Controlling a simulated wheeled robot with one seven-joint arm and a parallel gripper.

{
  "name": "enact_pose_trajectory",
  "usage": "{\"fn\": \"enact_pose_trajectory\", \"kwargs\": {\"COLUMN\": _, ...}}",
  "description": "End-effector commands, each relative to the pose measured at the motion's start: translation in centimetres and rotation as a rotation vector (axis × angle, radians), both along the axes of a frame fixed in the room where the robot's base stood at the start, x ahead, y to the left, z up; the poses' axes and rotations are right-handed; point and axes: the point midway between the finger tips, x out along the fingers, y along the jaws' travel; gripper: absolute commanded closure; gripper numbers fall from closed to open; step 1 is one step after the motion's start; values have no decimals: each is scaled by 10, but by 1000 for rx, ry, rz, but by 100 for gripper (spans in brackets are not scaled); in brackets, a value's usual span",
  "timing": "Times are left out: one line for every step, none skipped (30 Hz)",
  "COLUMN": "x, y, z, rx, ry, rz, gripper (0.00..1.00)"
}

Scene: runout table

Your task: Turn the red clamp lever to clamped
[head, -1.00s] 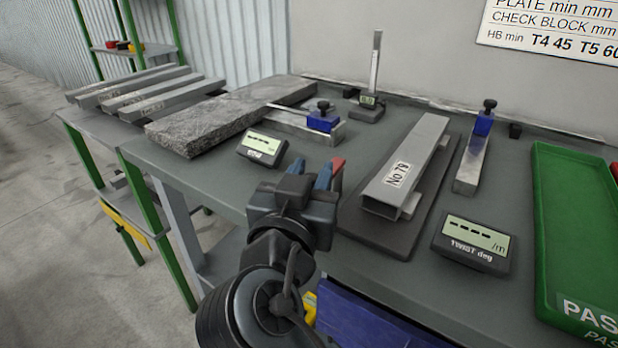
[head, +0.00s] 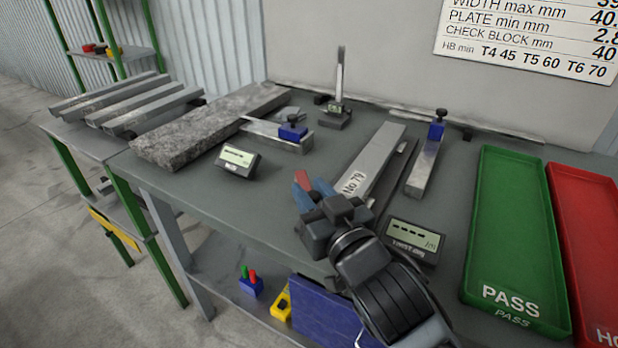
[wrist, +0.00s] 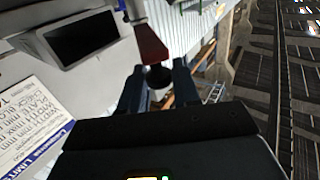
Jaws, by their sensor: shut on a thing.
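The red clamp lever (wrist: 150,44) shows in the wrist view as a red arm ending in a black knob (wrist: 158,76). The knob sits between the two blue-grey fingers of my gripper (wrist: 159,70), which is shut on it. In the head view my gripper (head: 318,190) is at the near left end of the grey bar marked No 79 (head: 372,165). A red part of the lever (head: 302,180) shows beside the fingertips. My wrist hides the lever's pivot and the bar's near end, so its exact angle cannot be told.
A twist display (head: 411,238) stands close right of my wrist; another display (head: 238,161) is to the left. A granite plate (head: 205,125) and blue-clamped gauges (head: 293,131) lie behind. Green PASS tray (head: 515,220) and a red tray (head: 590,230) are at right.

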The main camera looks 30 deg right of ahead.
Motion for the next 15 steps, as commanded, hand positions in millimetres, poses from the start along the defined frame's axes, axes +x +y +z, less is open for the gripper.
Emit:
{"fn": "enact_pose_trajectory", "kwargs": {"x": 0, "y": -1, "z": 3, "rx": 0, "ry": 1, "rz": 11, "gripper": 100}}
{"fn": "enact_pose_trajectory", "kwargs": {"x": 0, "y": -1, "z": 3, "rx": -1, "ry": 1, "rz": 17, "gripper": 100}}
{"fn": "enact_pose_trajectory", "kwargs": {"x": 0, "y": -1, "z": 3, "rx": 0, "ry": 1, "rz": 24, "gripper": 100}}
{"fn": "enact_pose_trajectory", "kwargs": {"x": 0, "y": -1, "z": 3, "rx": 0, "ry": 0, "rz": 28, "gripper": 100}}
{"fn": "enact_pose_trajectory", "kwargs": {"x": 0, "y": -1, "z": 3, "rx": 0, "ry": -1, "rz": 33, "gripper": 100}}
{"fn": "enact_pose_trajectory", "kwargs": {"x": 0, "y": -1, "z": 2, "rx": 0, "ry": -1, "rz": 38, "gripper": 100}}
{"fn": "enact_pose_trajectory", "kwargs": {"x": 0, "y": -1, "z": 2, "rx": 0, "ry": 0, "rz": 41, "gripper": 100}}
{"fn": "enact_pose_trajectory", "kwargs": {"x": 0, "y": -1, "z": 1, "rx": 0, "ry": 0, "rz": 44, "gripper": 100}}
{"fn": "enact_pose_trajectory", "kwargs": {"x": 0, "y": -1, "z": 1, "rx": 0, "ry": 0, "rz": 47, "gripper": 100}}
{"fn": "enact_pose_trajectory", "kwargs": {"x": 0, "y": -1, "z": 1, "rx": -1, "ry": 0, "rz": 48, "gripper": 100}}
{"fn": "enact_pose_trajectory", "kwargs": {"x": 0, "y": -1, "z": 1, "rx": -1, "ry": -1, "rz": 49, "gripper": 100}}
{"fn": "enact_pose_trajectory", "kwargs": {"x": 0, "y": -1, "z": 0, "rx": -1, "ry": -1, "rz": 50, "gripper": 100}}
{"fn": "enact_pose_trajectory", "kwargs": {"x": 0, "y": -1, "z": 0, "rx": -2, "ry": -1, "rz": 50, "gripper": 100}}
{"fn": "enact_pose_trajectory", "kwargs": {"x": 0, "y": -1, "z": 0, "rx": -1, "ry": -1, "rz": 51, "gripper": 100}}
{"fn": "enact_pose_trajectory", "kwargs": {"x": 0, "y": -1, "z": 0, "rx": -1, "ry": -1, "rz": 51, "gripper": 100}}
